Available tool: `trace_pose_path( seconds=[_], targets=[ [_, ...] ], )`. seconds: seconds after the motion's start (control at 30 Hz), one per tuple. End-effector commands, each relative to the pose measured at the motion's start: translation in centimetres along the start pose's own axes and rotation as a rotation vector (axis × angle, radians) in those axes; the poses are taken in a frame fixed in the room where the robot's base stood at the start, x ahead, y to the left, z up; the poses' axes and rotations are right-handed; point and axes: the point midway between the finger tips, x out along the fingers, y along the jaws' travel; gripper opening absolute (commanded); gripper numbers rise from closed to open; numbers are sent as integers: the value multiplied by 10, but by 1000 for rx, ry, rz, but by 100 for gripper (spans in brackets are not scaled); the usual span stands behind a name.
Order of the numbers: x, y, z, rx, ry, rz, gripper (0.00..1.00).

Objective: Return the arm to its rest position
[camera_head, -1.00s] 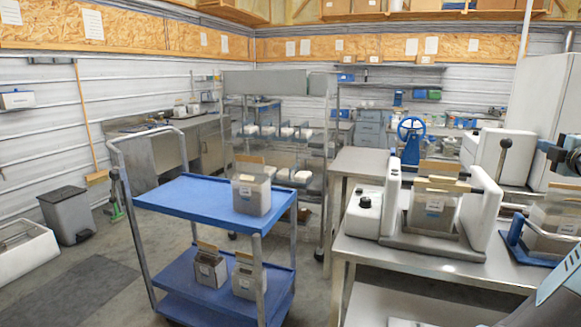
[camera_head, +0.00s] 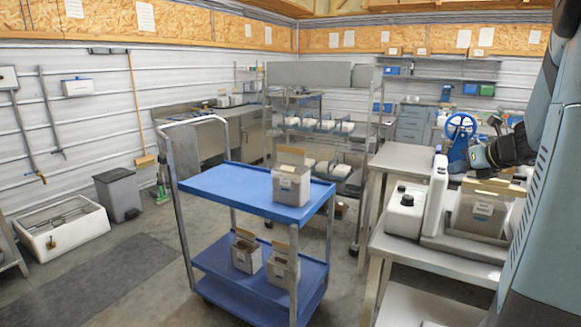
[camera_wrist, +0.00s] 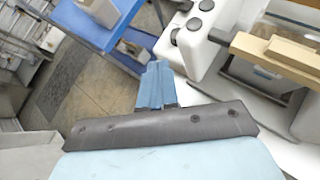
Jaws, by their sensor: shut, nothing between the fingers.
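My arm (camera_head: 545,170) stands upright along the right edge of the head view, with a dark joint beside it over the bench. My gripper (camera_wrist: 157,75) shows in the wrist view as two blue fingers closed together, with nothing between them. It points toward the gap between the blue cart (camera_wrist: 75,20) and the white bench machine (camera_wrist: 195,40). The fingertips look clear of both. I cannot make out the gripper in the head view.
The blue cart (camera_head: 235,183) carries a grey box (camera_head: 291,185) on top and two boxes below. The steel bench (camera_head: 400,235) holds a white machine with a box (camera_head: 482,212). A bin (camera_head: 118,194) and white tub (camera_head: 66,228) stand left. Floor between tub and cart is open.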

Motion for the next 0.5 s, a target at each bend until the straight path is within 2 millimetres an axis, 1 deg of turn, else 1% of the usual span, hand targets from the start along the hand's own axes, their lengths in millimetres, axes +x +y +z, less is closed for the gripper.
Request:
trace_pose_path(
  seconds=[0.03, 0.1, 0.27, 0.5],
  targets=[
    [5, 19, -2, -89, 34, 15, 0],
    [8, 39, -7, -211, 77, 34, 0],
    [10, 82, -19, -492, 167, 84, 0],
    [0, 140, -39, -911, 272, 171, 0]
  ],
)
